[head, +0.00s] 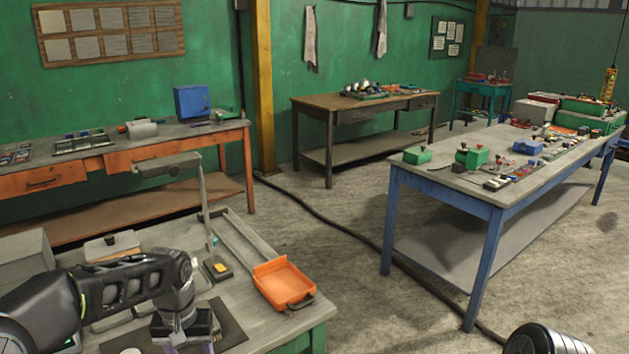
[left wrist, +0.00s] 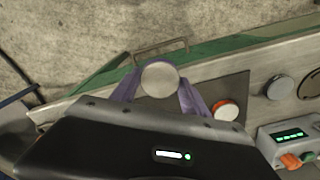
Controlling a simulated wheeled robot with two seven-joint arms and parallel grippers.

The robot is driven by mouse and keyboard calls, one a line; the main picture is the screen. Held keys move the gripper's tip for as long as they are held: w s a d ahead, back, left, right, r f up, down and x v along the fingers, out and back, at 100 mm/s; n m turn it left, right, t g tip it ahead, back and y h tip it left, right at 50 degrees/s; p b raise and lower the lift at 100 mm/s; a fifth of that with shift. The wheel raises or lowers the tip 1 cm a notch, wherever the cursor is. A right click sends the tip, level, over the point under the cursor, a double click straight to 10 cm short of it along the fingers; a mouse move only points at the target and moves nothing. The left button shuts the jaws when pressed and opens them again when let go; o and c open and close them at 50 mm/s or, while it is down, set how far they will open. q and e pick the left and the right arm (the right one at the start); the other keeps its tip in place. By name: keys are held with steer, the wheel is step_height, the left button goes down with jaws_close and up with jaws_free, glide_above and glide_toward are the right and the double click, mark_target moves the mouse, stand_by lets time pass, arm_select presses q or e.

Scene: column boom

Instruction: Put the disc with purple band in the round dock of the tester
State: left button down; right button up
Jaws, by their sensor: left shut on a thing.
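My left gripper (left wrist: 160,88) has purple fingers and is shut on a silver round disc (left wrist: 160,79), its flat top facing the wrist camera. Its side is between the fingers, so I cannot make out a band colour. The disc is over the dark mat (left wrist: 236,88) near the bench edge; I cannot tell its height. In the head view the gripper (head: 190,346) is low at the bottom edge, its fingertips mostly cut off. A grey box with a green display (left wrist: 290,136) and orange parts may be the tester; no round dock is clearly identifiable. My right gripper is out of view.
An orange tray (head: 283,283) and a lamp post (head: 205,205) stand on the near bench. A blue-legged table (head: 450,190) is across the floor.

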arm_select(q)
steer(key=d+m, duration=0.1)
steer(key=d, duration=0.5)
steer(key=shift+f, duration=0.35)
